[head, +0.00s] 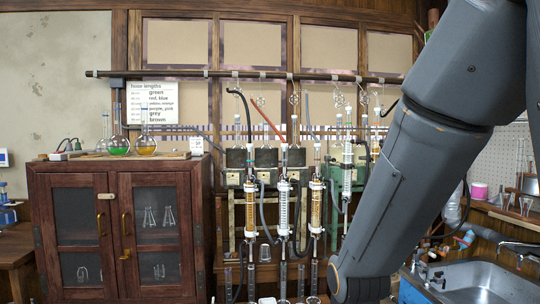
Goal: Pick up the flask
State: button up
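Several flasks are in the head view, and I cannot tell which one the task names. On top of the wooden cabinet at the left stand a flask with green liquid (118,146) and a flask with yellow-orange liquid (146,147). A clear flask (103,143) is just left of the green one. Clear conical flasks (149,218) show dimly behind the cabinet's right door. My arm comes down from the top right and hides part of the rig. My gripper is outside the picture.
The wooden cabinet (112,178) has its doors closed. Glass condensers (283,207) with hoses stand on the rig in the middle. A metal sink (488,284) is at the lower right. A hose-length sign (152,103) hangs on the wall.

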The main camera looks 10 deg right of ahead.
aim_at(266, 144)
jog(key=z, duration=0.85)
jog(key=i, duration=1.55)
jog(key=u, duration=0.75)
